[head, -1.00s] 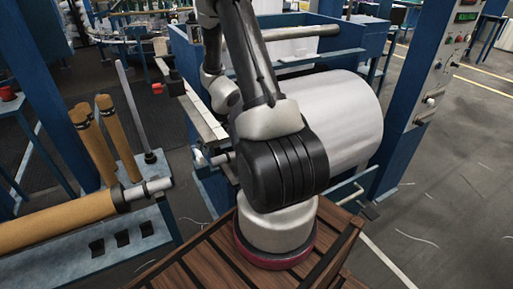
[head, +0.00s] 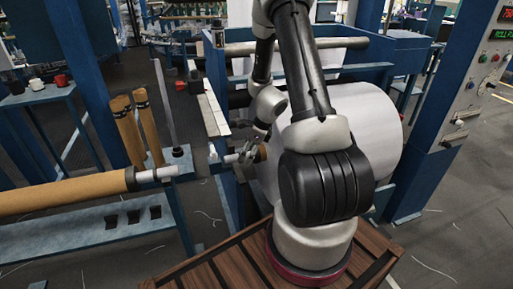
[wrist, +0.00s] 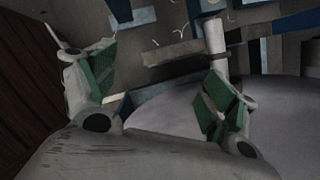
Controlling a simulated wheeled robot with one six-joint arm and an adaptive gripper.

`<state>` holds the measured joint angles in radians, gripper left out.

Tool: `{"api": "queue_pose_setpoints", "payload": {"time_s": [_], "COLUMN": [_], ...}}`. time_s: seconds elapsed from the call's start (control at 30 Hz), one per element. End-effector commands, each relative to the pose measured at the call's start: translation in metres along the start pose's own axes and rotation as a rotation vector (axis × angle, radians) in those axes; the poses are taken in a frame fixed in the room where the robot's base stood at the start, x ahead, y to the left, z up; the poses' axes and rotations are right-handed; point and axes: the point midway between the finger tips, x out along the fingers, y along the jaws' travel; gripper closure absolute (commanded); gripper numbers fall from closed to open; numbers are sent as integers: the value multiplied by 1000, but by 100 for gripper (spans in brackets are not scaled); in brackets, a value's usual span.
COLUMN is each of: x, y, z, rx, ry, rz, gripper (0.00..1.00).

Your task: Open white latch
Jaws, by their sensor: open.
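A small white latch (head: 213,152) sits on the blue loom frame, at the near end of the pale rail, in the head view. My gripper (head: 236,157) is just to the right of it, in front of the left end of the big white roll (head: 386,135). Whether it touches the latch cannot be told. In the wrist view my gripper (wrist: 160,90) is open, its green-padded fingers wide apart with nothing between them. A pale upright post (wrist: 213,45) stands beyond the right finger; I cannot tell whether it is the latch. My arm hides part of the roll.
A cardboard tube (head: 65,194) on a metal bar lies over a blue side table (head: 75,236) at left, with upright tubes (head: 133,130) behind. A blue post with a control panel (head: 470,105) stands at right. A slatted wooden surface (head: 225,268) lies below my arm.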

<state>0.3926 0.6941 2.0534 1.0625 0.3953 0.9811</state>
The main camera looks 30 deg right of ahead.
Motion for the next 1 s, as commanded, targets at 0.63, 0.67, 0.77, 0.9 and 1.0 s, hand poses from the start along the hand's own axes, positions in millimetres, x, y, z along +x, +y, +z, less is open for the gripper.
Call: {"api": "queue_pose_setpoints", "payload": {"time_s": [0.63, 0.67, 0.77, 0.9, 1.0], "x": [-90, -93, -102, -107, -108], "y": [83, 85, 90, 92, 93], "z": [-1, -1, -1, 0, -1], "rx": [-905, -928, -986, -1025, -1030], "ry": [-56, -57, -60, -62, -62], "rz": [263, 267, 281, 288, 289], "gripper": [14, 14, 14, 14, 14]}}
